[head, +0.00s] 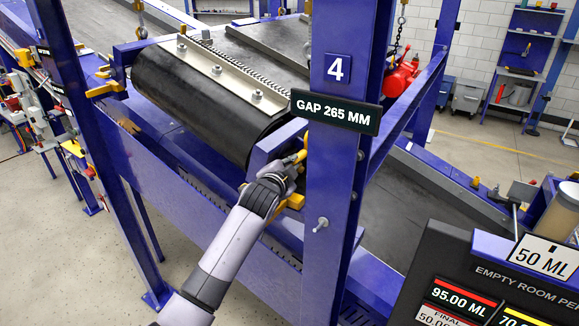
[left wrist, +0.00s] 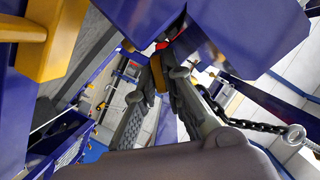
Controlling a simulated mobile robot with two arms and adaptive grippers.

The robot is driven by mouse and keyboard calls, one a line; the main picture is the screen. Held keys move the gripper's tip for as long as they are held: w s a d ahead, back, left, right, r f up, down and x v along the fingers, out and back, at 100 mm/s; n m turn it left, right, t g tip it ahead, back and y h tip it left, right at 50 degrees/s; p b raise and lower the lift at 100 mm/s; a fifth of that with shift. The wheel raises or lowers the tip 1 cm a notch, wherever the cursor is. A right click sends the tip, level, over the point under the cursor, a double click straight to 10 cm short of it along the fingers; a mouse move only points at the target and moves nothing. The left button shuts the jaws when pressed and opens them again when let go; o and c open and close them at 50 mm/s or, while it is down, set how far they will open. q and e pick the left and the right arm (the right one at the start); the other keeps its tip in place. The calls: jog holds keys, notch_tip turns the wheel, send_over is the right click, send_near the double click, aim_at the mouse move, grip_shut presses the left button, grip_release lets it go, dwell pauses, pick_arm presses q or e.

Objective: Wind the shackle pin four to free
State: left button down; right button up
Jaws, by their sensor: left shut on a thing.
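The corner post with the "4" plate (head: 337,68) stands right of centre in the head view. My left gripper (head: 299,163) reaches up beside this post, its far side partly hidden by it. In the left wrist view the fingers (left wrist: 160,75) are closed on a small orange-yellow piece (left wrist: 158,74), which looks like the shackle pin's end. A bit of red (left wrist: 163,45) shows just beyond the fingertips, under the blue frame. The pin's thread and the shackle body are mostly hidden. My right gripper is in neither view.
A sign reading "GAP 265 MM" (head: 335,111) hangs on the post. The black magnet belt (head: 215,105) lies left of the gripper. A dark chain (left wrist: 240,124) runs close by. A display panel (head: 470,290) fills the lower right.

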pick_arm(q)
jog(key=n+g+h, duration=0.1)
jog(key=n, duration=0.2)
jog(key=shift+a, duration=0.1)
jog(key=n+g+h, duration=0.1)
jog(key=n, duration=0.1)
jog(key=shift+w+n, duration=0.1)
jog(key=shift+n, duration=0.2)
jog(key=shift+a+n+g, duration=0.1)
jog(key=shift+n+g, duration=0.2)
jog(key=shift+n, duration=0.1)
jog(key=shift+h, duration=0.3)
jog(key=shift+n+g+h, duration=0.3)
jog(key=shift+n+h, duration=0.1)
jog(key=shift+n, duration=0.5)
jog(key=c, duration=2.1)
grip_release()
jog(key=o, duration=0.5)
jog(key=shift+r, duration=0.2)
